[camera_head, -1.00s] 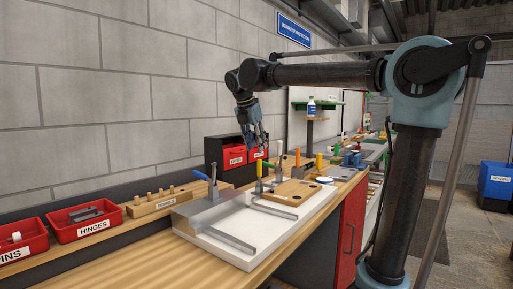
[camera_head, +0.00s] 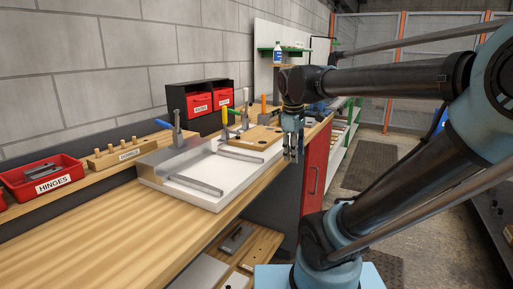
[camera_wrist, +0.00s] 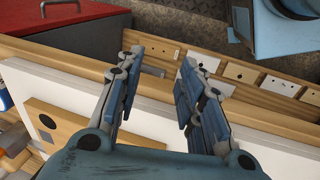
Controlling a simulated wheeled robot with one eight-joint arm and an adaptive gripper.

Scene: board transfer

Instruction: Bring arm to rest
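My gripper (camera_head: 291,152) hangs pointing down just off the front edge of the workbench, to the right of the white fixture plate (camera_head: 205,195). In the wrist view its two fingers (camera_wrist: 155,80) stand apart with nothing between them. A wooden board (camera_head: 258,138) with dark holes lies at the far end of the white plate; its corner also shows at the lower left of the wrist view (camera_wrist: 75,140). My arm is bent, with its elbow at the right of the head view.
A red cabinet (camera_head: 315,170) stands under the bench. Below the bench edge is a shelf with wooden boards (camera_head: 262,247). A red hinges bin (camera_head: 45,182), a wooden peg rack (camera_head: 117,154) and red drawers (camera_head: 200,104) line the back.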

